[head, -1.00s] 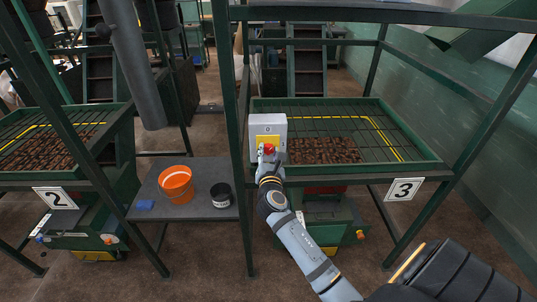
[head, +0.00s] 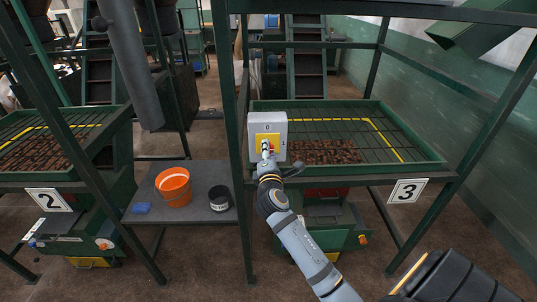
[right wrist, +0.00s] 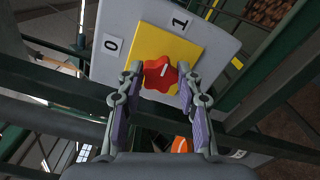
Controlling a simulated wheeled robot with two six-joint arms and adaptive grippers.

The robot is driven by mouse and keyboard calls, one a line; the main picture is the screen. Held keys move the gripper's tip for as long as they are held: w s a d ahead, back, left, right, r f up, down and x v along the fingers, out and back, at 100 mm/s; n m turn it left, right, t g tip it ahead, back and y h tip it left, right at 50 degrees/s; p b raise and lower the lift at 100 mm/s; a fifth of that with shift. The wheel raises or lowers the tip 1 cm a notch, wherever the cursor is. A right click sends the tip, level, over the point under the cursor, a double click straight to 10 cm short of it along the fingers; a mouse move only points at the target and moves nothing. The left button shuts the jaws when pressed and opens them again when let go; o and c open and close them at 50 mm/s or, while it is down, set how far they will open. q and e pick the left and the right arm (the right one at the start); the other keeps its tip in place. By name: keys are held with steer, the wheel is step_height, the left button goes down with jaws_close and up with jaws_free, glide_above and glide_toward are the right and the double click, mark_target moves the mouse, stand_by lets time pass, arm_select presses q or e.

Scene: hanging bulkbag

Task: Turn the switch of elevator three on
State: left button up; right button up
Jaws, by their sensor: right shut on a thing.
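The switch box (head: 280,124) of elevator three is light grey with a yellow plate (head: 259,139) and labels 0 at the top and 1 at the right. It is fixed at the front left corner of the elevator's frame. In the right wrist view the red star-shaped knob (right wrist: 160,76) sits on the yellow plate (right wrist: 190,55). A short white mark on it slants up and right, roughly to the 1 side. My right gripper (right wrist: 160,84) has its fingers on both sides of the knob, shut on it. In the head view my right gripper (head: 267,153) mostly hides the knob. My left gripper is out of view.
A sign 3 (head: 407,191) hangs on the right of the green frame. A green post (head: 237,150) stands just left of the box. An orange bucket (head: 173,187) and a black pot (head: 220,198) stand on a grey table left of it. A brown-filled tray (head: 325,152) lies behind.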

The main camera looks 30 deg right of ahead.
steer(key=shift+m, duration=0.4)
stand_by(0.3)
steer(key=o, duration=1.1)
steer(key=shift+o, duration=0.2)
steer(key=v, duration=0.7)
steer(key=shift+s, duration=0.25)
steer(key=shift+a, duration=0.1)
